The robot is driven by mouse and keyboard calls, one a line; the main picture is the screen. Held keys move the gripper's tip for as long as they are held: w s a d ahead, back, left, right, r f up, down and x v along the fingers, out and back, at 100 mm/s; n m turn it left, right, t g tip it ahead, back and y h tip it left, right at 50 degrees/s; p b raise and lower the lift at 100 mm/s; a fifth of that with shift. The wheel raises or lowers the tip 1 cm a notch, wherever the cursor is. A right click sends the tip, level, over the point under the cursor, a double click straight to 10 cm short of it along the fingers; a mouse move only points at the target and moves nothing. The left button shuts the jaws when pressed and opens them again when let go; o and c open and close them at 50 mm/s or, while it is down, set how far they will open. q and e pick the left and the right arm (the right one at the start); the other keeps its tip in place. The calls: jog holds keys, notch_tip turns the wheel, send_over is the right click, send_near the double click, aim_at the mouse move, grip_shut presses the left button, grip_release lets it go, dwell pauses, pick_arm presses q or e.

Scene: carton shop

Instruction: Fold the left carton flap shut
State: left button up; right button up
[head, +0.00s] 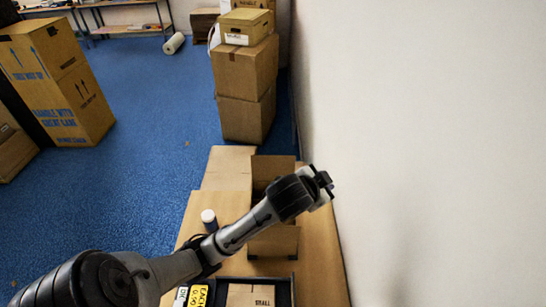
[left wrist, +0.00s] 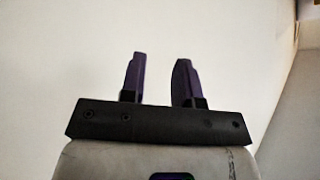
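The open brown carton (head: 273,172) stands on the wooden table against the wall, its middle hidden behind my left arm. Its left flap (head: 228,165) appears folded outward, lying nearly flat to the left of the opening. My left gripper (head: 326,183) is past the carton's right side, close to the wall and apart from the left flap. In the left wrist view its two fingers (left wrist: 160,80) are spread with nothing between them, facing the bare wall. My right gripper is in neither view.
A black tray (head: 289,284) holding a small box (head: 250,295) and yellow label (head: 198,296) are in front. The wall (head: 420,150) closes off the right.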

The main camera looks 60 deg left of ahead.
pick_arm(q)
jog(key=w+a+r+n+y, duration=0.1)
jog(key=w+a+r, duration=0.25)
jog(key=a, duration=0.25)
jog(key=w+a+r+n+g+y, duration=0.1)
jog(key=w+a+r, duration=0.1)
jog(key=a+r, duration=0.3)
jog(key=w+a+r+n+y, duration=0.1)
jog(key=w+a+r+n, duration=0.15)
jog(key=a, duration=0.45)
jog(key=s+a+r+n+g+h, duration=0.1)
jog(key=a+n+g, duration=0.15)
jog(key=a, duration=0.45)
jog(key=s+a+n+g+h, duration=0.1)
jog(key=a+n, duration=0.2)
jog(key=a, duration=0.4)
jog(key=s+a+f+n+g+h, duration=0.2)
jog(key=s+a+f+n, duration=0.15)
jog(key=a+f, duration=0.3)
jog(key=n+g+h, duration=0.2)
jog(key=n+h, duration=0.4)
jog(key=n, duration=1.3)
send_near(273, 156)
jog(key=shift+m+t, duration=0.25)
jog(key=b+x, duration=0.1)
jog(key=x, duration=0.9)
jog(key=shift+s+f, duration=0.15)
